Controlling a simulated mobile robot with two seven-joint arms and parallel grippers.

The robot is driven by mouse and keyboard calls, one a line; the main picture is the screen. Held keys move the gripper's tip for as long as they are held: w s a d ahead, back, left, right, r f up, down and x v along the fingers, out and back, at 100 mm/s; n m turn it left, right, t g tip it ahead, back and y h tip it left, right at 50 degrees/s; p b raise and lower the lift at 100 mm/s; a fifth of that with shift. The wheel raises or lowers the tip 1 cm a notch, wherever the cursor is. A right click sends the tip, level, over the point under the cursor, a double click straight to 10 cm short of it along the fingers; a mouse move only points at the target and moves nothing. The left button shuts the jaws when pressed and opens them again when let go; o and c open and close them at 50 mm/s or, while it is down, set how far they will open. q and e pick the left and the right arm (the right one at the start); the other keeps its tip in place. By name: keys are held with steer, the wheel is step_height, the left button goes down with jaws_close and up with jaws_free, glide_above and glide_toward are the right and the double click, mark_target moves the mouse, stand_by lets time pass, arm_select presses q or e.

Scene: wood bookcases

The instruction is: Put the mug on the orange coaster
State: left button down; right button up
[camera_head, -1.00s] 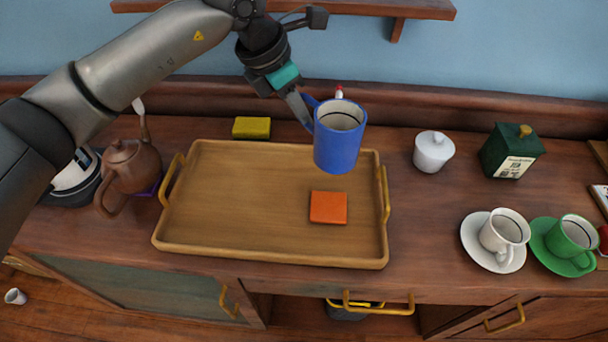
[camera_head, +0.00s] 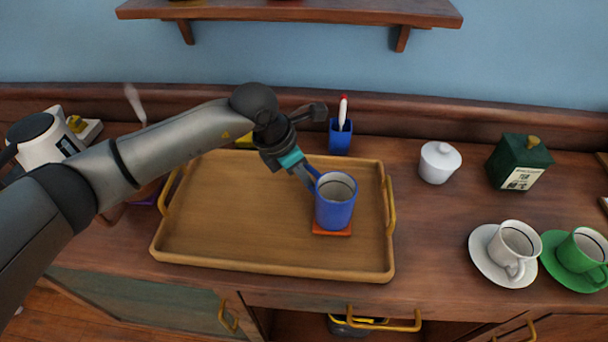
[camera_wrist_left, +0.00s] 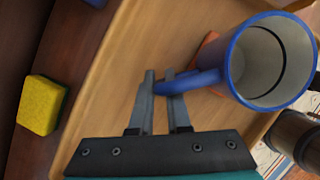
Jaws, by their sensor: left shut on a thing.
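The blue mug (camera_head: 335,205) stands upright over the orange coaster (camera_head: 331,229) in the head view, and it appears to rest on it. The coaster lies on the wooden tray (camera_head: 230,225), mostly hidden under the mug. My left gripper (camera_head: 309,181) is shut on the mug's handle, at the mug's left side. In the left wrist view the fingers (camera_wrist_left: 160,92) pinch the handle of the mug (camera_wrist_left: 268,62), and a corner of the coaster (camera_wrist_left: 208,45) shows beside it. My right gripper is not in view.
A blue pen holder (camera_head: 340,138) stands behind the tray. A yellow sponge (camera_wrist_left: 41,104) lies beside the tray. The tray's left half is clear.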

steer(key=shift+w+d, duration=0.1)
arm_select(q)
steer(key=shift+f, duration=0.1)
steer(key=c, duration=0.9)
jaws_free()
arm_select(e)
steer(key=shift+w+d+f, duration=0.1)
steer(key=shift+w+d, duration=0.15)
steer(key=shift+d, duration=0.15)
arm_select(q)
steer(key=shift+a+r, duration=0.1)
steer(key=shift+r, duration=0.4)
steer(key=p+v, duration=0.1)
steer(key=v, duration=1)
steer(key=shift+s+r+p, duration=0.1)
steer(key=shift+r+p, duration=0.05)
steer(key=shift+p, duration=0.25)
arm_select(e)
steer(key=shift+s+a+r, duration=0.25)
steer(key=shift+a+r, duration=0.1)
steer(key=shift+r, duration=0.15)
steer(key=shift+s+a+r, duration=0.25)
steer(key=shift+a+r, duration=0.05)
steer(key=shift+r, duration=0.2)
